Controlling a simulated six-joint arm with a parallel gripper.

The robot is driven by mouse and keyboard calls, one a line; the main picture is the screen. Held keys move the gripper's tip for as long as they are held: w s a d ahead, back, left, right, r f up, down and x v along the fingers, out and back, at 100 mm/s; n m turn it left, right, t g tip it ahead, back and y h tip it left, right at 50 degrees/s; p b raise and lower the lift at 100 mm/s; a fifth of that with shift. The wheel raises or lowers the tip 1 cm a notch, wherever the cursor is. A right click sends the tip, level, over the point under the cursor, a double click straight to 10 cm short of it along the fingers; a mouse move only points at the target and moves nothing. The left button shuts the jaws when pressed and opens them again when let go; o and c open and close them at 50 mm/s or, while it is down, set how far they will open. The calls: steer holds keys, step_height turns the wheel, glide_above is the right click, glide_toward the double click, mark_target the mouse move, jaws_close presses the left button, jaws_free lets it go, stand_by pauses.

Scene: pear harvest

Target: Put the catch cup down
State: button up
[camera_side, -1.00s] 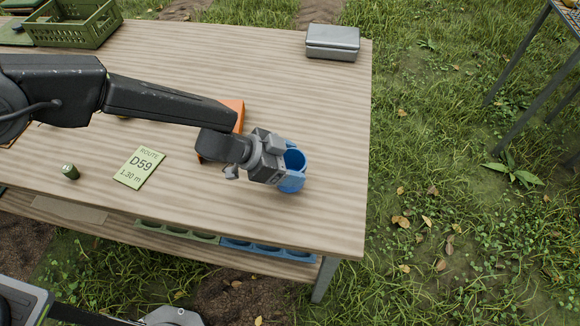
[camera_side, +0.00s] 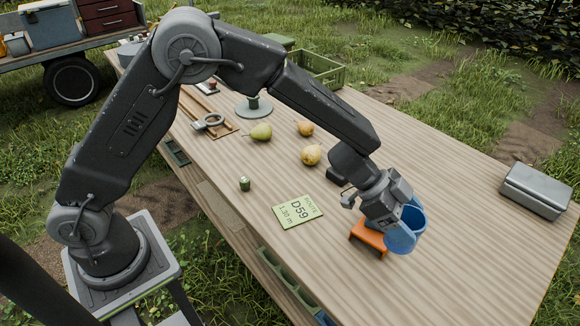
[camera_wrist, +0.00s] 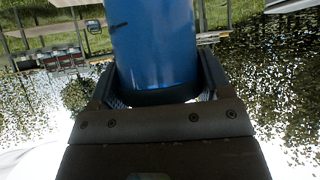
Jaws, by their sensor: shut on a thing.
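The catch cup (camera_side: 414,217) is blue and sits between the jaws of my gripper (camera_side: 388,207), over the right part of the table (camera_side: 465,225). My gripper is shut on it. In the wrist view the blue cup wall (camera_wrist: 155,45) stands between the two fingers (camera_wrist: 158,92). The side view does not show clearly whether the cup's base touches the table. An orange stand (camera_side: 369,240) is on the table just left of the cup, partly hidden by my gripper.
A grey metal box (camera_side: 536,190) lies at the table's right end. A green D59 card (camera_side: 297,210) and a small green cylinder (camera_side: 245,184) lie to the left. Pears (camera_side: 312,155) and a green crate (camera_side: 318,70) are farther back. Bare tabletop lies right of the cup.

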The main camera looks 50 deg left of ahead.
steer(key=w+a+n+t+y, duration=0.1)
steer(key=w+a+n+t, duration=0.1)
steer(key=a, duration=1.6)
steer(key=w+a+n+t+y, duration=0.1)
steer(key=w+a+n+y, duration=0.15)
steer(key=a, duration=1.45)
steer(key=s+a+n+t+y, duration=0.1)
steer(key=s+a+n+y, duration=0.15)
steer(key=s+a, duration=1)
steer(key=s+a+n+t+y, duration=0.1)
steer(key=s+a+n+t, duration=0.15)
steer(key=s+a, duration=1)
steer(key=shift+g, duration=0.35)
steer(key=shift+w+a+x, duration=0.1)
steer(key=shift+a+x, duration=0.3)
steer(key=shift+x, duration=2.5)
steer(key=shift+w+a+x, duration=0.1)
steer(key=shift+a+x, duration=0.25)
steer(key=shift+x, duration=2.6)
steer(key=shift+w+a+x, duration=0.1)
steer(key=shift+a+x, duration=0.3)
steer(key=shift+x, duration=2.5)
steer(key=shift+f, duration=0.1)
steer(key=o, duration=0.9)
